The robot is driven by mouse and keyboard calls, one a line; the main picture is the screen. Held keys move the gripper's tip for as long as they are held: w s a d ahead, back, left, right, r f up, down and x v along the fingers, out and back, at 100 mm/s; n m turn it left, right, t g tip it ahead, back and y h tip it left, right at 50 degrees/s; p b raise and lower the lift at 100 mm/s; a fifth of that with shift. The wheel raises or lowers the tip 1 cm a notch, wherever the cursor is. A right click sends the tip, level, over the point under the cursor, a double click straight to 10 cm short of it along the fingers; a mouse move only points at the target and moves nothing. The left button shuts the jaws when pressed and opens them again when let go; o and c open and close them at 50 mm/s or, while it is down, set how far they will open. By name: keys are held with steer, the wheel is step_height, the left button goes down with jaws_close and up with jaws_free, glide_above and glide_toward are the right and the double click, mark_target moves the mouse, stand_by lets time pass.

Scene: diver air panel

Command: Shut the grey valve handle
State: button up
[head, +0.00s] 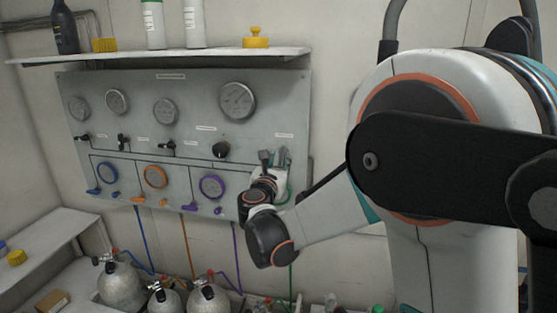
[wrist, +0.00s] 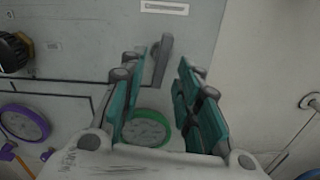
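The grey valve handle (wrist: 161,60) shows in the wrist view as an upright grey bar on the panel, below a white label. My gripper (wrist: 163,75) is open, with one teal finger on each side of the handle's line. The handle appears between the fingertips, closer to the left one; I cannot tell whether they touch. In the head view my gripper (head: 273,158) is at the panel's lower right, and the handle is hard to make out there behind it.
The grey panel (head: 190,122) carries several gauges, black knobs and coloured dials. A green-rimmed gauge (wrist: 148,129) lies below the handle. A shelf (head: 160,57) with bottles runs above, and tanks (head: 120,283) stand below. Bare wall is to the right.

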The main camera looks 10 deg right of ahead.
mark_target(281, 159)
steer(key=shift+x, duration=1.95)
steer(key=shift+c, duration=0.5)
jaws_close()
